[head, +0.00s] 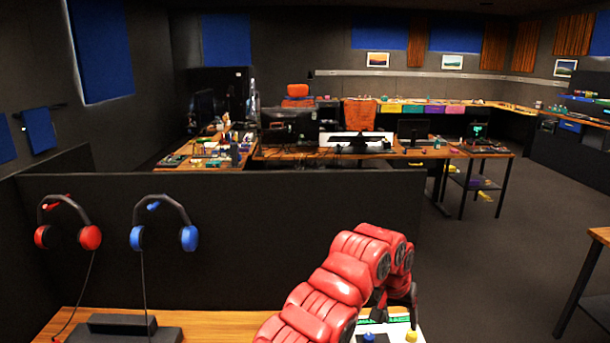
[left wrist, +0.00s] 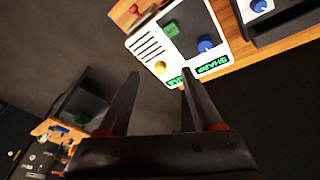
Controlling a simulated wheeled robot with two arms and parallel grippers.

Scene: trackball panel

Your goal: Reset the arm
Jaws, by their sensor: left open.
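My left arm (head: 335,285) is red and reaches in from the bottom of the head view. My left gripper (left wrist: 160,75) shows as two dark fingers spread apart in the left wrist view, with nothing between them. In the head view the gripper is mostly hidden by the arm, above the white panel (head: 395,330). The panel in the left wrist view (left wrist: 147,46) has a blue knob (left wrist: 205,45), a yellow knob (left wrist: 160,67) and a green block (left wrist: 171,28). It sits beyond the fingertips, seemingly apart from them. My right gripper is not in view.
The panel stands on a wooden desk (head: 220,322) before a dark partition (head: 270,225). Red headphones (head: 68,222) and blue headphones (head: 163,225) hang on the left. A wooden table (head: 600,235) stands at the right edge. The floor (head: 490,270) between is clear.

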